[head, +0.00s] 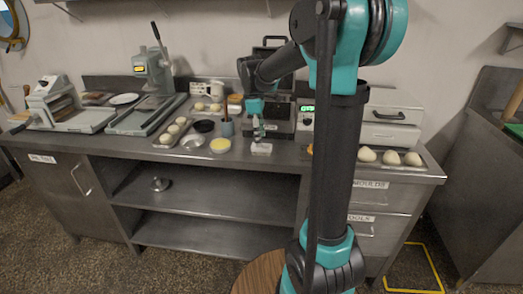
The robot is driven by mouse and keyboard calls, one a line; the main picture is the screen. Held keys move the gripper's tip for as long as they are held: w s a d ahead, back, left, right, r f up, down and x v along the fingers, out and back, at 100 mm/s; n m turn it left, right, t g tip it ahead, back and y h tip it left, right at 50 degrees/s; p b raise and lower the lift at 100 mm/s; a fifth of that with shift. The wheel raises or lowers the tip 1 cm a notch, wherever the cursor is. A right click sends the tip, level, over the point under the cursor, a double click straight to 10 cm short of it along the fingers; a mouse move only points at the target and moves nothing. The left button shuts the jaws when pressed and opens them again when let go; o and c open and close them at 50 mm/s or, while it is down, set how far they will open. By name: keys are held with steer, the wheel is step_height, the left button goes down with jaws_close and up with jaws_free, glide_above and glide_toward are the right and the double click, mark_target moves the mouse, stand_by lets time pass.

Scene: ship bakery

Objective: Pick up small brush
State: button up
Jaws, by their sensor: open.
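My gripper (258,136) points down over the worktop, open, near the front edge left of my arm's column. A small white block-like thing (261,149) lies on the worktop just below the fingertips. I cannot tell whether they touch it. A blue-grey cup (227,129) stands left of my gripper, with a thin upright handle (225,113) rising from it. This may be the small brush, but it is too small to be sure.
Trays of dough balls lie left and right. A machine with a green display (307,109) stands behind. Presses (154,70) occupy the left.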

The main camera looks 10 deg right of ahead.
mark_target(262, 149)
steer(key=f, duration=0.5)
steer(key=shift+d, duration=0.35)
jaws_close()
